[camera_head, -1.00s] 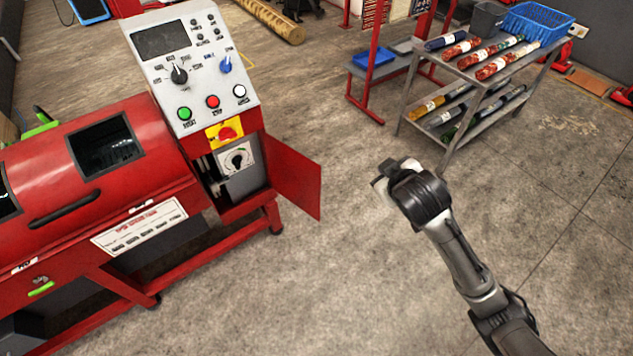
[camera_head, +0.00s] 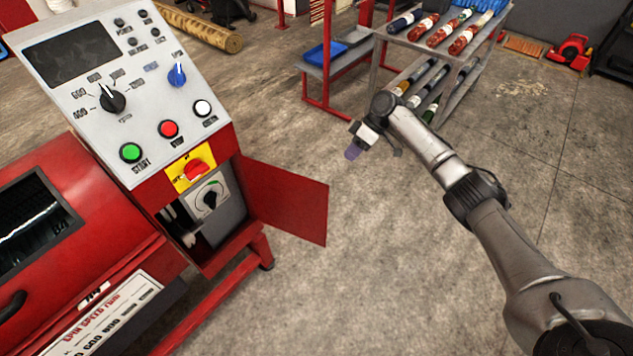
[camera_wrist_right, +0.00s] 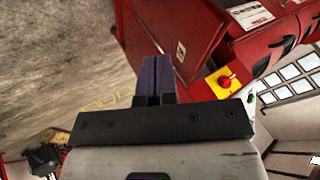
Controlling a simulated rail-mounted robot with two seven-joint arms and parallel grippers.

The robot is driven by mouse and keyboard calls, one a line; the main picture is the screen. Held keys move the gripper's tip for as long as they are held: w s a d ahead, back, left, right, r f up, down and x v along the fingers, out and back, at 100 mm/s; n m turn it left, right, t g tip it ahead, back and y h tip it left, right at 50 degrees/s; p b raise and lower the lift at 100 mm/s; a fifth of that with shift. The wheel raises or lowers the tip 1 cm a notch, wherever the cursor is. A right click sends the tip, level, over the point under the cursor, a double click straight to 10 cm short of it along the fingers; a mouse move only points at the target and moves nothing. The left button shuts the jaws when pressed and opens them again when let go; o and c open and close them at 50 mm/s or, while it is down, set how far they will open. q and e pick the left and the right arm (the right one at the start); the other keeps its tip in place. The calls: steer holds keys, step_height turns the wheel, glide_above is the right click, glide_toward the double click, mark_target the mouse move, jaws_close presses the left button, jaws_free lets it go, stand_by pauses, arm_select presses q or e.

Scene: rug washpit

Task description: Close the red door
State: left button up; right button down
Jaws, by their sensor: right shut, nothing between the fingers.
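The red door (camera_head: 286,200) is a flat panel standing open on the right side of the red machine's electrical box, below the control panel. The open box shows a grey switch unit with a black rotary knob (camera_head: 210,196). My right gripper (camera_head: 354,152) is to the right of the door, apart from it, over the floor. In the right wrist view its purple fingers (camera_wrist_right: 158,78) are together and empty, with a red panel that looks like the door (camera_wrist_right: 180,35) beyond them. My left gripper is in no view.
The red machine (camera_head: 110,240) fills the left, with a sloped grey control panel (camera_head: 130,85) and a yellow-backed red switch (camera_head: 192,169). A metal rack (camera_head: 385,65) with rolled rugs stands behind my right arm. The concrete floor right of the door is clear.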

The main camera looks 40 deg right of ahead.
steer(key=s+f+n, duration=0.1)
steer(key=s, duration=0.1)
steer(key=b, duration=0.4)
glide_toward(323, 201)
steer(key=shift+w+d+f+x, duration=0.1)
steer(key=shift+d+x, duration=0.05)
steer(key=shift+x, duration=0.85)
steer(key=shift+w+d+f+x, duration=0.1)
steer(key=shift+x, duration=0.9)
steer(key=shift+w+d+f+x, duration=0.1)
steer(key=shift+d+x, duration=0.05)
steer(key=shift+x, duration=0.85)
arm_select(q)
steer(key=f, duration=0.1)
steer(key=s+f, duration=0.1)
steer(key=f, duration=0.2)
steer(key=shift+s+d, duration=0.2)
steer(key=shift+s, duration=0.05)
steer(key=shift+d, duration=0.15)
